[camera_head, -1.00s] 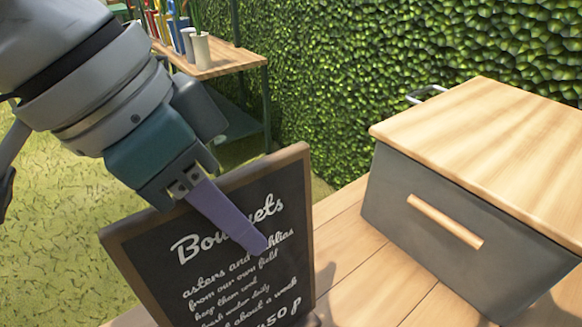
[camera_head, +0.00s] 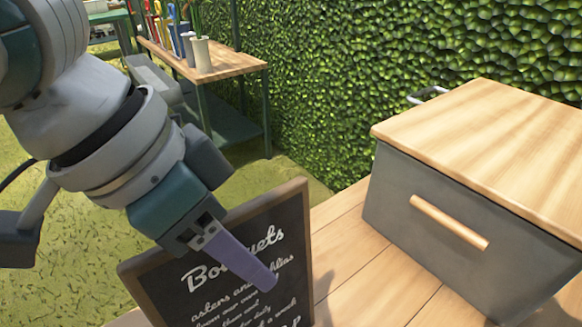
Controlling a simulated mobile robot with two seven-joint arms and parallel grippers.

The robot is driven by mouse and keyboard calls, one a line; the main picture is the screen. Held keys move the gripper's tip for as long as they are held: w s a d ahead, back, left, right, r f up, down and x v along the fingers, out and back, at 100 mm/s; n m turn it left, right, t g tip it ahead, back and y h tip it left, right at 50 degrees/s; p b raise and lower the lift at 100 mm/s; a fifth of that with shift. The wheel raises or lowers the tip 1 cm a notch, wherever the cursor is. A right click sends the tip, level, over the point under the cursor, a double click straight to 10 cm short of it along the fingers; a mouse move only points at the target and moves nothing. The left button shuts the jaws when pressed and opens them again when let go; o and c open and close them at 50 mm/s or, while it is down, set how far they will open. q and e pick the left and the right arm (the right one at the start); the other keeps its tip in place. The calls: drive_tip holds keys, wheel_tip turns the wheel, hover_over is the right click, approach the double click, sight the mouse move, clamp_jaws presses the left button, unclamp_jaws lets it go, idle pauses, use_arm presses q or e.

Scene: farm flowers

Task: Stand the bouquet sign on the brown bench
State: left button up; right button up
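The bouquet sign (camera_head: 215,300) is a black chalkboard with a brown wooden frame and white writing headed "Bouquets". It shows at the bottom centre of the head view, turned a little, with its lower part cut off by the frame edge. My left gripper (camera_head: 258,274) is over its top edge. One purple finger lies across the front of the board; the other is hidden behind it, and the gripper is shut on the sign. A light brown plank bench top (camera_head: 362,275) is beside and behind the sign. Whether the sign's foot touches it is out of view. My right gripper is not in view.
A grey box (camera_head: 400,215) with a wooden lid and handle stands on the planks at the right. A wooden-topped table (camera_head: 222,62) with several containers stands at the back left, by a green hedge (camera_head: 390,50). Bare planks lie between sign and box.

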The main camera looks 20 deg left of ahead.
use_arm(q)
drive_tip(key=shift+r, duration=0.3)
drive_tip(key=p+v, duration=0.4)
drive_tip(key=v, duration=0.7)
drive_tip(key=shift+a+r, duration=0.2)
drive_tip(key=shift+r, duration=0.15)
